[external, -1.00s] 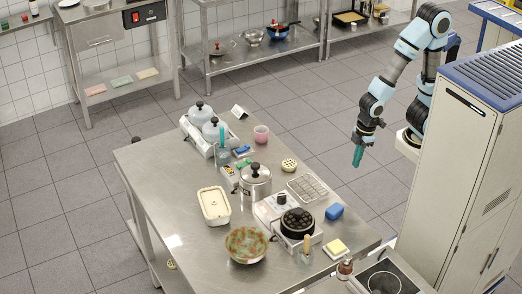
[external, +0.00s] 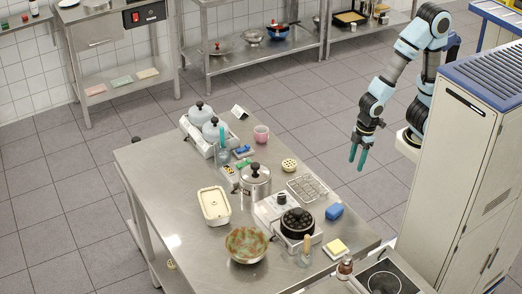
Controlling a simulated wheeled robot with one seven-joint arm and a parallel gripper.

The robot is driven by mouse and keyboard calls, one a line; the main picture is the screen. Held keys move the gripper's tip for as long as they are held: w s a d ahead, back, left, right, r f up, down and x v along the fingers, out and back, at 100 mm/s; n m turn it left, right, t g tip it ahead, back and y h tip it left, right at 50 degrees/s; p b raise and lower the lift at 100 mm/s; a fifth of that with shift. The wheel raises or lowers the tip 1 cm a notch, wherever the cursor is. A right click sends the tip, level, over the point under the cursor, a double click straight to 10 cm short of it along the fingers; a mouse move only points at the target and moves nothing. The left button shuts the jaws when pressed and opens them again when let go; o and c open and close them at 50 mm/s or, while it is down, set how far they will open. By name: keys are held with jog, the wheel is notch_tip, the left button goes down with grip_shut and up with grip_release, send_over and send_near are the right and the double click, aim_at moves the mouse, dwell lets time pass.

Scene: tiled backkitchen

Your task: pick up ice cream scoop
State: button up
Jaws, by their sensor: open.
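My gripper (external: 358,160) hangs over the floor beyond the right side of the steel table (external: 165,195). Its two teal fingers point down and stand apart, with nothing between them. I cannot pick out the ice cream scoop for certain at this size. A teal upright handle-like thing (external: 222,137) stands near the grey-lidded pots on the table. A thing with a wooden handle (external: 307,243) stands near the table's front right. Either could be a utensil, but their lower ends are unclear. My gripper is well apart from both.
A tall cabinet (external: 455,150) stands right of my arm.

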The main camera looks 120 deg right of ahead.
jog(key=w+d+t, duration=0.1)
jog(key=w+d, duration=0.2)
jog(key=w, duration=0.1)
jog(key=w+d+t+h+b, duration=0.1)
jog(key=w+d, duration=0.2)
jog(key=w, duration=0.2)
jog(key=w+d+t, duration=0.2)
jog(key=w, duration=0.2)
jog(key=shift+w+d+r+m, duration=0.25)
jog(key=shift+w+d+m, duration=0.05)
jog(key=shift+w+d, duration=0.1)
jog(key=w+d+r+t+h+b, duration=0.1)
jog(key=w+d+r+t+b, duration=0.2)
jog(key=w+d, duration=0.8)
jog(key=w+d+r+n+t+y, duration=0.1)
jog(key=w+d+r+t, duration=0.3)
jog(key=d, duration=0.4)
jog(key=w+d+r+n+t+y, duration=0.1)
jog(key=w+d+r+t, duration=0.1)
jog(key=w+d+t, duration=0.45)
notch_tip(320, 180, down, 6)
jog(key=w+d+g+p, duration=0.1)
jog(key=w+p, duration=0.1)
jog(key=p, duration=0.1)
jog(key=shift+w+f, duration=0.15)
jog(key=shift+d, duration=0.1)
jog(key=shift+c, duration=0.3)
grip_shut()
